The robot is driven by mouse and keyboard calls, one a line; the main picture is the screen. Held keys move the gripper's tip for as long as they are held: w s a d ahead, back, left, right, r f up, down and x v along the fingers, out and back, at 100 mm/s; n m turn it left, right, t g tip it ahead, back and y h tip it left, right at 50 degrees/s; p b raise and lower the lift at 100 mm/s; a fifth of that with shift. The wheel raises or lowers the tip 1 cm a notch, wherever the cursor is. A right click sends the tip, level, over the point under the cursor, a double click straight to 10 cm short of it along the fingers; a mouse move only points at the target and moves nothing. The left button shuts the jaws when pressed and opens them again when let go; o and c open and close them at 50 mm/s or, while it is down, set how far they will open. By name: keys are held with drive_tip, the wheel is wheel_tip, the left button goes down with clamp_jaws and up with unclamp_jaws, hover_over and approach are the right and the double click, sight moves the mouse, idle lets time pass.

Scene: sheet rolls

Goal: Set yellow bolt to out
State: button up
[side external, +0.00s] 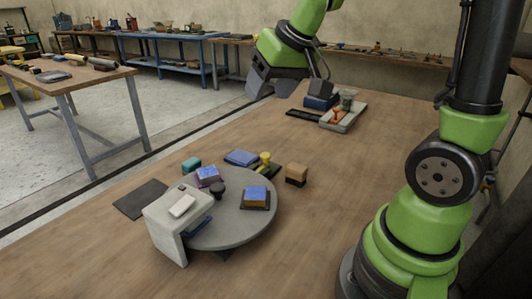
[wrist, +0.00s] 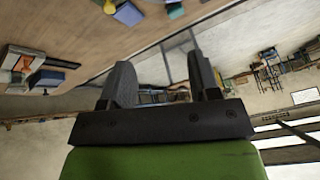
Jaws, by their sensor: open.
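A small yellow knob-like piece (side external: 265,158), which looks like the yellow bolt, stands on a dark olive plate (side external: 270,170) at the back edge of the round grey turntable (side external: 235,232). It is too small to tell which setting it is in. My gripper (side external: 287,90) is raised over the far part of the table, well away from the yellow piece. In the wrist view my gripper (wrist: 162,82) has its two dark fingers apart with nothing between them.
Blue-topped blocks (side external: 256,194), a dark knob (side external: 218,190) and a light grey cover (side external: 168,215) stand on or at the turntable. A wood-and-black block (side external: 296,174) stands to its right. A grey tray (side external: 343,119) holds items at the back. The table between is clear.

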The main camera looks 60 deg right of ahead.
drive_tip(key=w+d+f+g, duration=0.1)
drive_tip(key=w+d+f, duration=0.3)
drive_tip(key=d+f, duration=0.2)
drive_tip(key=g+h, duration=0.1)
approach(265, 154)
drive_tip(key=x, duration=0.8)
drive_tip(key=shift+f, duration=0.45)
